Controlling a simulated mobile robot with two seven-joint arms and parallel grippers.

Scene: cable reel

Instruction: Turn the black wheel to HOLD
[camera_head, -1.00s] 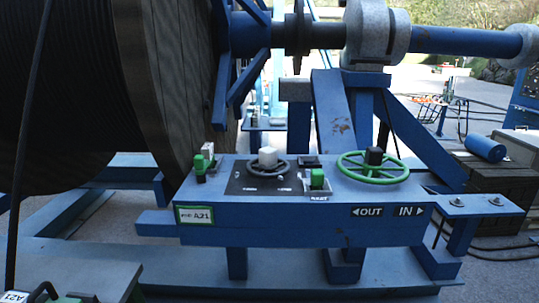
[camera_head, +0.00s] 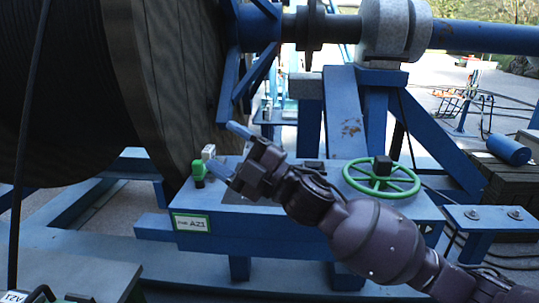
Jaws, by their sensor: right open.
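My right arm reaches in from the lower right across the blue control box (camera_head: 290,238). My right gripper (camera_head: 228,150) is open, with its two blue-grey fingers apart and pointing to the upper left. I see nothing between the fingers. The gripper and wrist cover the part of the panel where the black wheel stands, so the wheel and its markings are hidden. I cannot tell whether the gripper touches the wheel. My left gripper is not in view.
A green lever (camera_head: 199,168) stands at the panel's left end, close to the fingers. A green handwheel (camera_head: 381,180) with a black knob stands at the right. The big cable reel (camera_head: 165,90) rises behind the left end. A blue shaft (camera_head: 480,38) crosses above.

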